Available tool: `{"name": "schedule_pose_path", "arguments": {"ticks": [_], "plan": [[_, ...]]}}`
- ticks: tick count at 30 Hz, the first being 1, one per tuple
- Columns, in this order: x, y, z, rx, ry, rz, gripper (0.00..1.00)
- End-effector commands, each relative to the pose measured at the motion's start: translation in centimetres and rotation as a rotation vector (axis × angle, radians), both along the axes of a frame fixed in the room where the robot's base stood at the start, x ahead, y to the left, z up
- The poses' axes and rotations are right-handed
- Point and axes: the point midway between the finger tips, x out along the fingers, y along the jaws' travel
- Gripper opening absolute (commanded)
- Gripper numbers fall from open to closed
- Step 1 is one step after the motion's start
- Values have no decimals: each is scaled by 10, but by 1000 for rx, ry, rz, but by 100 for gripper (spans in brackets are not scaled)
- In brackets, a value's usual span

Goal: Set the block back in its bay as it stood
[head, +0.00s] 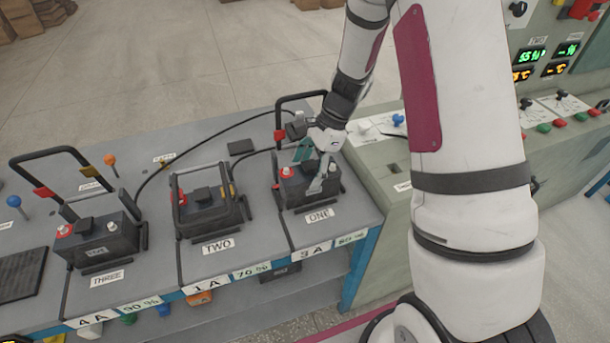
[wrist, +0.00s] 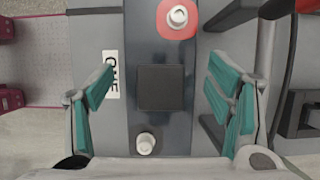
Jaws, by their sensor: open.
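A dark block (head: 318,190) with a red-collared terminal stands behind the label ONE, under my gripper (head: 312,172). In the wrist view the same block (wrist: 160,50) shows its red-collared terminal, a dark square pad and a second pale terminal. My gripper (wrist: 163,92) is open, with one teal-padded finger on each side of the block; gaps show on both sides. How far down the fingers reach is hard to tell. A black handle (head: 301,97) stands up behind this block. The fingers partly hide the block in the head view.
Block TWO (head: 211,219) and block THREE (head: 103,243) stand to the left in their own bays on the grey bench (head: 240,260). Black cables run behind them. A control console (head: 375,150) adjoins the bench on the right, close to my arm.

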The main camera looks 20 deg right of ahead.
Motion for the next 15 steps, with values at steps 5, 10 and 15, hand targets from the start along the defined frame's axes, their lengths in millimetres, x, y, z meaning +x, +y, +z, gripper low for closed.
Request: {"name": "schedule_pose_path", "arguments": {"ticks": [5, 10, 15], "plan": [[1, -41, 1, -1, 0, -5, 74], [1, -77, 1, -1, 0, -4, 74], [1, -105, 2, 0, 0, -2, 74]]}}
